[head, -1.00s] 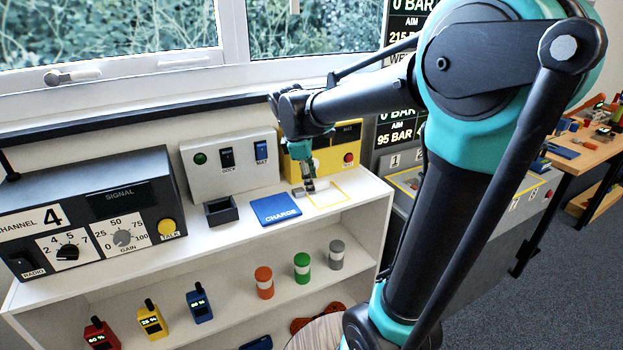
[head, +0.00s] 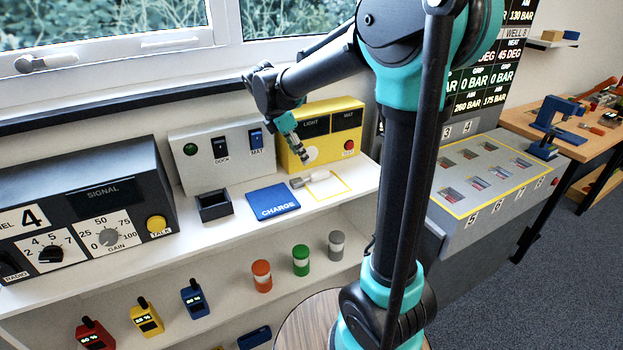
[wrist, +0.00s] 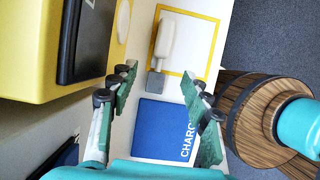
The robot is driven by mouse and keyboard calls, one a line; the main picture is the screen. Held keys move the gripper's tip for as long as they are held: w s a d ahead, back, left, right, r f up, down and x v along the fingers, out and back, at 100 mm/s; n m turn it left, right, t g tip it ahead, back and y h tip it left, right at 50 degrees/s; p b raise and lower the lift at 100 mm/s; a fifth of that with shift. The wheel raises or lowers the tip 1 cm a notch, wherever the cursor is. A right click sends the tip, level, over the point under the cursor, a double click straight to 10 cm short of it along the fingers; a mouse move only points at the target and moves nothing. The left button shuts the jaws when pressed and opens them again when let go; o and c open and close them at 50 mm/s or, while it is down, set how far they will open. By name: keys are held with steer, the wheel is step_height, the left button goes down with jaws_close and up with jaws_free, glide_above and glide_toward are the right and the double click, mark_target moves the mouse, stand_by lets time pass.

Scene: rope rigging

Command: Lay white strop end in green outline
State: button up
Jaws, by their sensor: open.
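I see no white strop end and no green outline that I can make out. A small white piece with a grey block at one end (head: 320,176) lies on the shelf top, partly inside a yellow outline (head: 347,187). In the wrist view the white piece (wrist: 166,38) lies inside the yellow outline (wrist: 214,50), with its grey block near the outline's lower left corner. My gripper (head: 306,159) is open and empty above the shelf, just above and behind this piece. In the wrist view its fingers (wrist: 163,88) are spread apart.
A blue CHARGE pad (head: 272,201) lies left of the outline, with an open black box (head: 214,206) beyond it. A yellow unit (head: 320,134) stands behind. A grey panel with several slots (head: 490,178) is at right. A wooden barrel (wrist: 262,115) shows in the wrist view.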

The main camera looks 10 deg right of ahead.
mark_target(311, 175)
steer(key=x, duration=0.9)
steer(key=shift+s, duration=0.15)
steer(key=shift+c, duration=0.6)
jaws_close()
